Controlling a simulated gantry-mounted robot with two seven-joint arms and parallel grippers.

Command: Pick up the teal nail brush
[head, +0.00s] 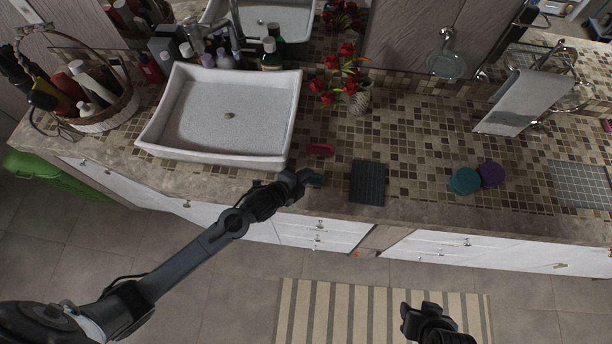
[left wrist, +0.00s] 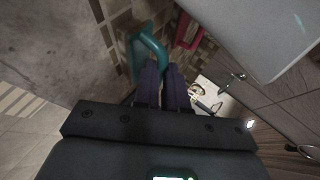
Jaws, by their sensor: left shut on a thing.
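The teal nail brush (head: 318,180) is at the counter's front part, just right of my left gripper (head: 305,178), which partly hides it. In the left wrist view the teal brush (left wrist: 152,45) shows a raised loop handle, and the fingers of my left gripper (left wrist: 162,82) are shut on it. I cannot tell whether the brush touches the counter. My right gripper (head: 420,315) is empty, low in the head view over the floor in front of the counter; its finger gap is unclear.
A red item (head: 320,149) lies just behind the brush. A dark ribbed mat (head: 368,182) lies to its right. Teal (head: 465,181) and purple (head: 491,174) round items sit farther right. A white basin (head: 180,115), red flowers (head: 345,85) and a basket (head: 105,118) stand behind and left.

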